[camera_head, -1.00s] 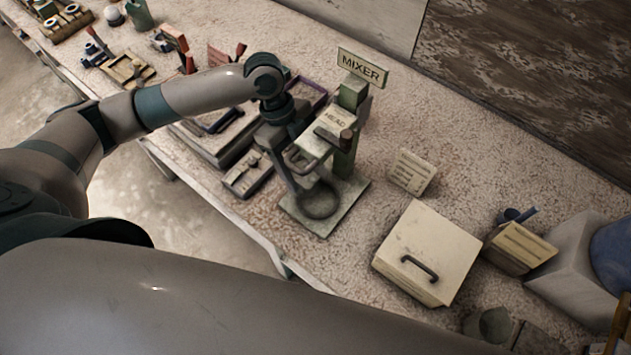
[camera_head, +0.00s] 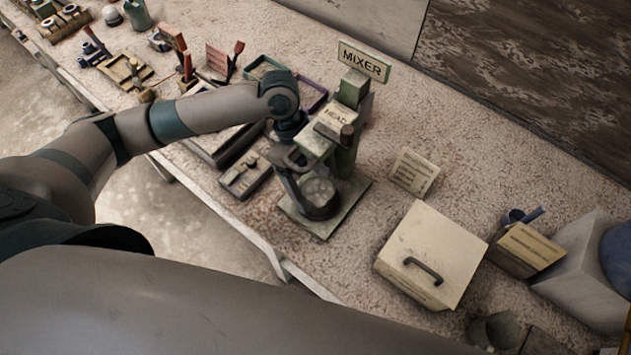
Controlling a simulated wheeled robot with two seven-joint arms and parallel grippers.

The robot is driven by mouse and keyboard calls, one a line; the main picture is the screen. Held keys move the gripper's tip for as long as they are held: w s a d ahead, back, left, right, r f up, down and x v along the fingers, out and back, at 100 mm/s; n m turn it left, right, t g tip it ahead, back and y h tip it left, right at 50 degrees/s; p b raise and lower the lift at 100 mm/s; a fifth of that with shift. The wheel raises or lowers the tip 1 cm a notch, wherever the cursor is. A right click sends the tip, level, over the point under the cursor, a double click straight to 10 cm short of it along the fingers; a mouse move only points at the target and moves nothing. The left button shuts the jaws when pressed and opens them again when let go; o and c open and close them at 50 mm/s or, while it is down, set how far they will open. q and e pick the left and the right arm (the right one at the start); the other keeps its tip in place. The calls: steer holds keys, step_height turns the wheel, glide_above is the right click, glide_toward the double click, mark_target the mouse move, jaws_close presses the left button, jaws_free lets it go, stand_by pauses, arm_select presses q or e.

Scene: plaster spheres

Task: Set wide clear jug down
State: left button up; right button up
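The mixer (camera_head: 349,150) stands on the counter, with a MIXER sign on top and a flat base plate (camera_head: 352,195). A round, greyish, see-through vessel (camera_head: 318,190), which looks like the wide clear jug, is at the base plate under the head. I cannot tell whether its bottom touches the plate. My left gripper (camera_head: 298,180) reaches down at the vessel's left side, close against it. Its fingertips are dark and partly merge with the vessel's outline, so its grip is unclear. My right gripper is out of view.
A cream box with a dark handle (camera_head: 432,255) and a small card (camera_head: 414,173) stand right of the mixer. A purple-edged tray (camera_head: 313,93) is behind my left wrist. Bare counter lies behind the card.

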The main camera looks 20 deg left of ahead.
arm_select(q)
steer(key=shift+r, duration=0.15)
steer(key=shift+w+a+r+b, duration=0.15)
steer(key=shift+r+b, duration=0.1)
steer(key=shift+b, duration=0.25)
steer(key=shift+w+a+r+b, duration=0.1)
steer(key=shift+a+r+b, duration=0.05)
steer(key=shift+a+b, duration=0.15)
steer(key=w+a+b, duration=0.4)
steer(key=w+a, duration=0.1)
steer(key=a, duration=0.5)
steer(key=shift+a+r, duration=0.15)
stand_by(0.8)
